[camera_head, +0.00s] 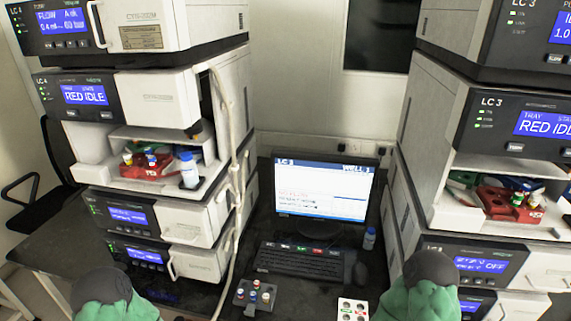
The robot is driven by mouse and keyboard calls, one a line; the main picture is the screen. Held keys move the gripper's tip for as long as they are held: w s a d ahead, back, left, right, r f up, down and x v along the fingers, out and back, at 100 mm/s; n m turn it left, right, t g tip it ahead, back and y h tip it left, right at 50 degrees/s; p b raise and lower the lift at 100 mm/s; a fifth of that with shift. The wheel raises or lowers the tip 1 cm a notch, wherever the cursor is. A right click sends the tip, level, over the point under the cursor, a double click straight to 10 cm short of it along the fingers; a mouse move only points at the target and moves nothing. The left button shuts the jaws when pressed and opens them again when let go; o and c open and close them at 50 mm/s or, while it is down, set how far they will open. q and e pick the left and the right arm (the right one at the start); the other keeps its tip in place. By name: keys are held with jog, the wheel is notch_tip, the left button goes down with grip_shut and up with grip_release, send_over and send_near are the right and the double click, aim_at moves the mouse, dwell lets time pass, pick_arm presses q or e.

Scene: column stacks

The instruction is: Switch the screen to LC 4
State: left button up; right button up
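The monitor (324,190) stands on the dark bench between two instrument stacks. Its lit screen has a blue header that appears to read "LC 3" at the left. The smaller text is too blurred to read. A black keyboard (299,262) lies in front of it, with a row of small coloured labels along its back edge. A dark mouse (360,274) is at its right. The left stack (155,98) is marked LC 4 and the right stack (478,130) LC 3. Green and dark parts of my arms show at the bottom left and bottom right; neither gripper is visible.
Pale tubing (236,165) hangs along the left stack. Both stacks have open vial bays.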

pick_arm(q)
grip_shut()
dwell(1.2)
